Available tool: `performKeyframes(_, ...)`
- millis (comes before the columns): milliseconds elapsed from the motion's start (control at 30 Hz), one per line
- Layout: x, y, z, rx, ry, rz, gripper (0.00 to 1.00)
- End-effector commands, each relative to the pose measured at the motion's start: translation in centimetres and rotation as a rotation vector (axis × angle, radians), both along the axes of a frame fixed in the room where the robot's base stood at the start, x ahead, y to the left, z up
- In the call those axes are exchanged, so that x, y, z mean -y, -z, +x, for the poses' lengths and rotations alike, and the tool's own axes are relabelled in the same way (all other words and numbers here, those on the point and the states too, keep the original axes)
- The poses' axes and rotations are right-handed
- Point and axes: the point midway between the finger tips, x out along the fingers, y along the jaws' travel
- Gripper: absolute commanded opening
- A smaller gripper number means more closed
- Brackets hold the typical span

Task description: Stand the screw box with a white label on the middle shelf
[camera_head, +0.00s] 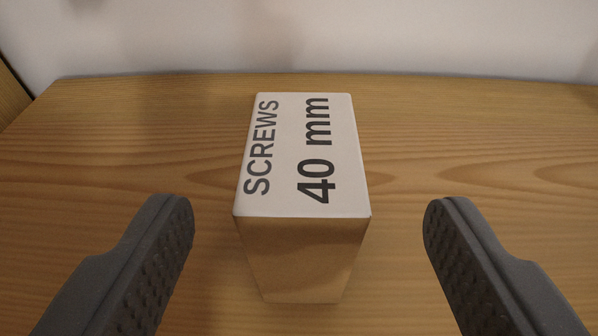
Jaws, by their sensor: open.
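The screw box (303,245) is in the middle of the view, on a wooden surface (480,150). Its upward face is a white label reading "SCREWS 40 mm", with the text running away from me. The near side is plain brown cardboard. My gripper (309,225) is open, with one dark finger to the left of the box and one to the right. Clear gaps show between each finger and the box, and neither finger touches it. The far side of the box is hidden.
A pale wall (420,38) runs behind the back edge of the wooden surface. A wooden upright (10,95) stands at the far left. The wood to the left and right of the box is clear.

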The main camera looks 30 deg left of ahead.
Motion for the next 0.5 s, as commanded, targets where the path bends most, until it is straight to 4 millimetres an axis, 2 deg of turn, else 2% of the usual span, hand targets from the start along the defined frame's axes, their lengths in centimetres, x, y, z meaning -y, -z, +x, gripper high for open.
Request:
performKeyframes(133, -1.1, 0.5, 1.7, 0.001, 0.000, 0.002, 0.67)
performKeyframes(500, -2.2, 1.1, 3.5, 0.001, 0.001, 0.003, 0.67)
